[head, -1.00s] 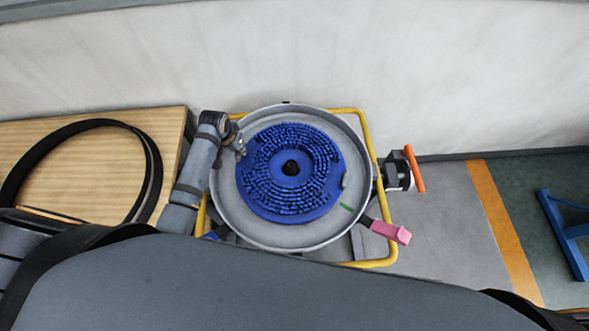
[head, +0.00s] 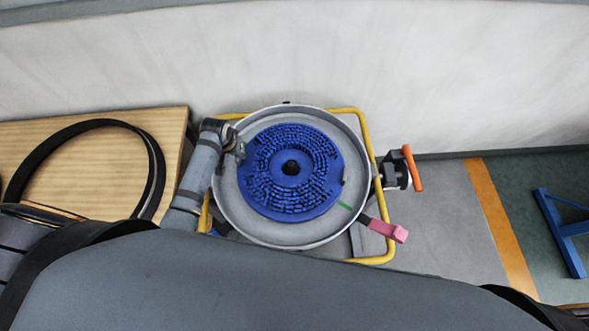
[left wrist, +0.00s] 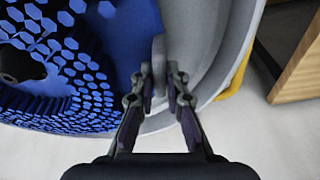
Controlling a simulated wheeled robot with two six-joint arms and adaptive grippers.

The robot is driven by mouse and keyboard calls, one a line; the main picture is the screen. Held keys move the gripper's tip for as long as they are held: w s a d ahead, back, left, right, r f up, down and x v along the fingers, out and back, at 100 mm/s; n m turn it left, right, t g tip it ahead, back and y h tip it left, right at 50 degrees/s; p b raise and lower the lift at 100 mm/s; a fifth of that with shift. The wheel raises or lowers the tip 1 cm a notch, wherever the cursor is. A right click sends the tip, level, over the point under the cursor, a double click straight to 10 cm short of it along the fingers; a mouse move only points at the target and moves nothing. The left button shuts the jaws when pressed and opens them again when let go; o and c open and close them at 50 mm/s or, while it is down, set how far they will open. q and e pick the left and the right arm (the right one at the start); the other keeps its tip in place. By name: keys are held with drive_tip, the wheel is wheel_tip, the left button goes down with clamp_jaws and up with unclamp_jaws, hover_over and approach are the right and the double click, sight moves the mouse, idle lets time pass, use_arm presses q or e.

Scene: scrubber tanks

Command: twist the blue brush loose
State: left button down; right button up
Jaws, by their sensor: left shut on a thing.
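The blue brush (head: 262,197) is a round disc with rings of bristles and a dark hole at its centre. It lies in a round grey pan (head: 226,203). My left gripper (head: 240,149) is at the brush's left edge, inside the pan. In the left wrist view, my left gripper (left wrist: 160,82) is shut on a grey upright tab (left wrist: 158,56) at the rim of the blue brush (left wrist: 112,30). The fingers partly hide the tab's lower part. My right gripper is not in view.
A yellow frame (head: 366,140) surrounds the pan. A pink-handled lever (head: 390,230) and an orange handle (head: 413,168) stick out at the right. A green mark (head: 345,205) is at the pan's lower right. A wooden table (head: 90,155) with a black ring (head: 155,165) stands left.

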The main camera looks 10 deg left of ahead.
sight(238, 163)
use_arm(q)
drive_tip(key=shift+s+r+n+p, duration=0.15)
drive_tip(key=shift+s+n+p, duration=0.35)
drive_tip(key=shift+s+p, duration=0.3)
drive_tip(key=shift+s, duration=0.1)
drive_tip(key=shift+p, duration=0.3)
drive_tip(key=shift+s+d+n+p, duration=0.15)
drive_tip(key=shift+s+n+p, duration=0.45)
drive_tip(key=shift+s+p, duration=0.25)
drive_tip(key=c, duration=1.3)
unclamp_jaws()
drive_tip(key=shift+s+f+y, duration=0.1)
drive_tip(key=shift+f+y, duration=0.2)
drive_tip(key=v, duration=1.2)
drive_tip(key=shift+r, duration=0.15)
